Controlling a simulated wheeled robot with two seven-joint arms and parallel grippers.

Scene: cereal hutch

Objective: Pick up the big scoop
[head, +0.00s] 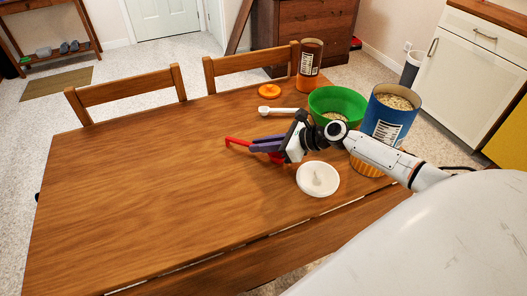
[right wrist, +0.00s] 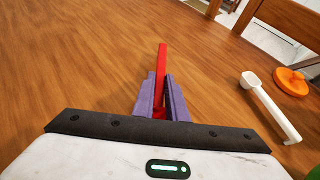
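A red utensil, seemingly a scoop (head: 236,142), is at my right gripper (head: 262,145), low over the table. Its straight red handle (right wrist: 162,57) sticks out past the purple fingers in the right wrist view. The fingers are closed in on it from both sides. A red part also shows below the fingers in the head view; its shape is mostly hidden. A white scoop (head: 278,111) lies on the table behind the gripper, and it also shows at the right of the right wrist view (right wrist: 268,105). My left gripper is not in view.
A green bowl (head: 338,101) and a blue canister (head: 388,120) of cereal stand right of the gripper. A white knobbed lid (head: 318,180) lies in front. An orange lid (head: 269,90) and a brown canister (head: 310,66) are behind. The wooden table's (head: 150,190) left side is clear.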

